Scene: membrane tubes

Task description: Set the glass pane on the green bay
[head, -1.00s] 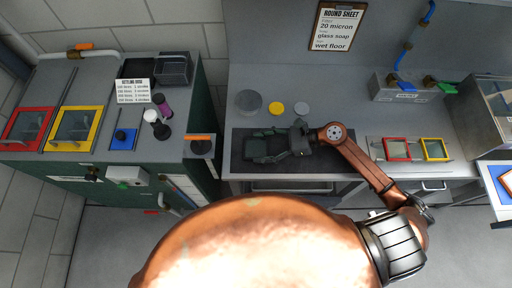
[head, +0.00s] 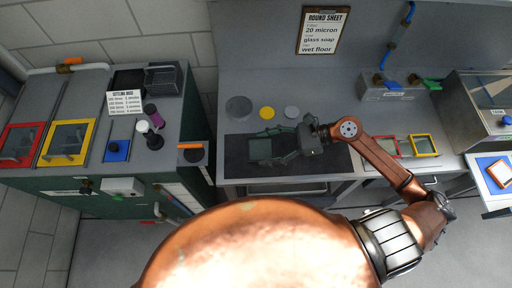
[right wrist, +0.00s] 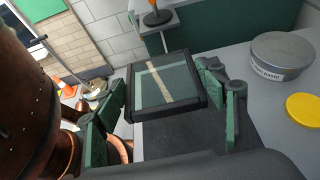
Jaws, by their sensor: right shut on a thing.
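The glass pane (right wrist: 158,85) is a square of clear glass in a black frame, seen in the right wrist view between the green fingers of my right gripper (right wrist: 165,98). The gripper is shut on its frame. In the head view the pane (head: 262,150) appears over the dark mat (head: 236,172), and my right gripper (head: 285,147) reaches it from the right. I cannot tell the exact gap between pane and mat. I cannot pick out a green bay in these frames. My left gripper is not in view.
Red (head: 386,138) and yellow (head: 423,155) framed panes lie right of the mat. Grey and yellow discs (head: 267,113) lie behind it. On the left green cabinet are red (head: 5,158) and yellow (head: 45,158) framed panes, a blue piece (head: 117,151) and dark bins (head: 163,78).

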